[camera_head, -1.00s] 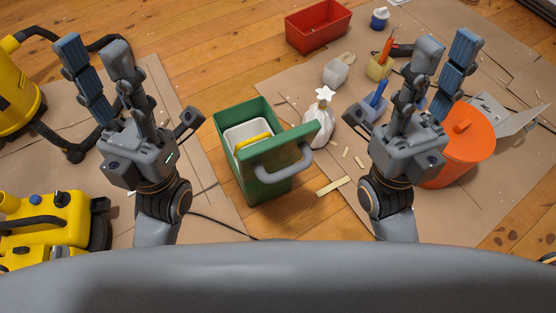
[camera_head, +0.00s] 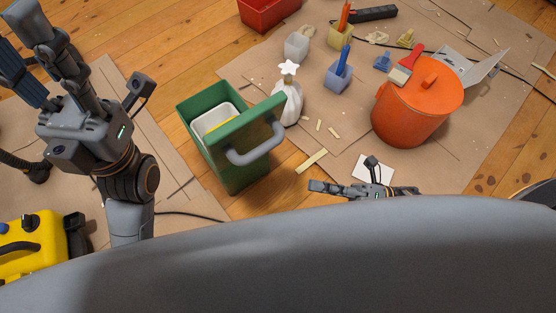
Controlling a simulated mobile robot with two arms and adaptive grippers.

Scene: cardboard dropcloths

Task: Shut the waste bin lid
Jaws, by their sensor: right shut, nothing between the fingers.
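The green waste bin (camera_head: 236,172) stands on the floor in the middle of the view. Its green lid (camera_head: 231,126) is tilted up and open, with a grey curved handle (camera_head: 256,154) on the side facing me. A white inner container (camera_head: 214,117) with something yellow shows inside. My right gripper (camera_head: 314,187) is low, right of and nearer to me than the bin, pointing left toward it. It is shut, empty and apart from the bin and its handle. My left gripper (camera_head: 14,30) is at the upper left, open and empty, well away from the bin; its fingers are partly cut off.
Small pots and wood scraps lie on the cardboard. A yellow machine (camera_head: 32,238) is at lower left.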

